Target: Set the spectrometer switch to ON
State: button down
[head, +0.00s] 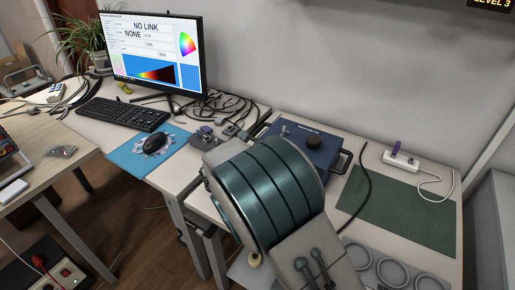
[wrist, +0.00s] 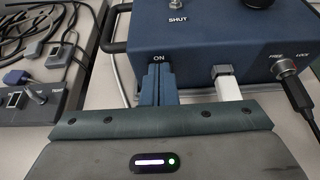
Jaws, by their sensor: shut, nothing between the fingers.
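The spectrometer is a blue box (head: 318,150) on the white desk, partly hidden by my arm in the head view. In the wrist view its blue body (wrist: 205,38) fills the top, with an ON label on its front edge. My gripper (wrist: 158,70) is shut and empty, its fingertips at the front face right below that label. The switch itself is hidden behind the fingers, so its position and any contact cannot be told. My gripper is hidden behind my arm in the head view.
A white plug (wrist: 226,82) sits in the front face right of my fingers. A FREE/LOCK knob (wrist: 287,67) with a black cable is further right. Small devices and cables (wrist: 40,75) lie at left. The monitor (head: 152,50) reads NO LINK, NONE. A green mat (head: 400,210) is bare.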

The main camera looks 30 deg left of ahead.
jog(key=shift+w+r+g+p, duration=0.15)
jog(key=shift+r+g+p, duration=0.25)
jog(key=shift+p, duration=0.3)
jog(key=shift+d+f, duration=0.1)
jog(key=shift+f, duration=0.15)
jog(key=shift+w, duration=0.1)
jog(key=shift+r+p, duration=0.75)
jog(key=shift+r, duration=0.1)
jog(key=shift+s, duration=0.3)
jog(key=d+f+v, duration=0.1)
jog(key=v, duration=1.2)
jog(key=shift+s+a, duration=0.3)
jog(key=shift+a, duration=0.2)
